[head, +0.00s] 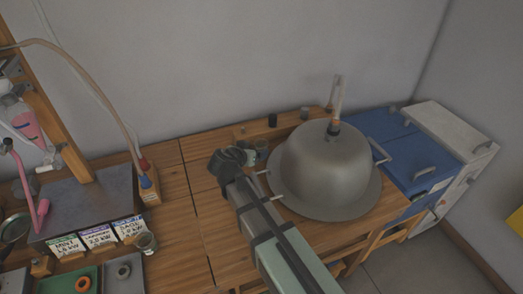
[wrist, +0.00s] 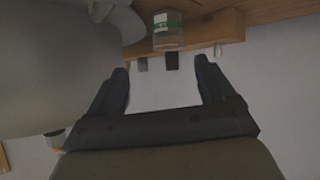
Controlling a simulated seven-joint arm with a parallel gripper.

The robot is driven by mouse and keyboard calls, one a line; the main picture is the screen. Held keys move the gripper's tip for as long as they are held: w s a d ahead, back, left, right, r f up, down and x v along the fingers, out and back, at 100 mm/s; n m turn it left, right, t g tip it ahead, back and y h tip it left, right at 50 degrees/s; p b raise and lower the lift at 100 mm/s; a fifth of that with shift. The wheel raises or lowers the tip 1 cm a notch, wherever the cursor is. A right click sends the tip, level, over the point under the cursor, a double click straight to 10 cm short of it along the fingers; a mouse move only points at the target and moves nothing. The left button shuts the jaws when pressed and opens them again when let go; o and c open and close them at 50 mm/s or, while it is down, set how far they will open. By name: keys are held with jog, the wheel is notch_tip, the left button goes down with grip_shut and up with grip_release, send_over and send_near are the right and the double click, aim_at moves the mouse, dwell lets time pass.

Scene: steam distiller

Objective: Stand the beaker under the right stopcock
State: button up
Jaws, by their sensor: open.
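A clear glass beaker with a green label shows in the wrist view (wrist: 167,30), just beyond and between the open fingertips of my gripper (wrist: 163,72). Nothing is between the fingers. In the head view my gripper (head: 230,160) is a dark shape left of the big metal dome, and glassware (head: 262,148) stands close to its right. I cannot tell for certain which of that glassware is the beaker. At the far left, glassware with pink liquid (head: 28,126) hangs by a wooden post. A stopcock there is too small to make out clearly.
The metal dome (head: 330,165) on its wide rim fills the table's right part. A small glass jar (head: 146,242) stands by labelled cards (head: 97,236) at left. A hose (head: 95,85) arches over the left side. Bare wood lies left of my gripper.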

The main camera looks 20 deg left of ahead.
jog(key=s+a+t, duration=0.1)
jog(key=s+t, duration=0.1)
send_near(264, 143)
jog(key=w, duration=0.2)
jog(key=shift+w+a+r+m+y, duration=0.1)
jog(key=shift+w+a+m+y, duration=0.1)
jog(key=shift+w+m+y, duration=0.15)
jog(key=shift+d+f+x, duration=0.1)
jog(key=shift+f+x, duration=0.05)
jog(key=shift+x, duration=0.75)
jog(key=shift+d+f+x, duration=0.1)
jog(key=shift+f+x, duration=0.1)
jog(key=shift+x, duration=0.65)
jog(key=shift+d+f+x, duration=0.1)
jog(key=shift+f+x, duration=0.05)
jog(key=shift+x, duration=0.75)
jog(key=shift+s, duration=0.2)
jog(key=c, duration=1.2)
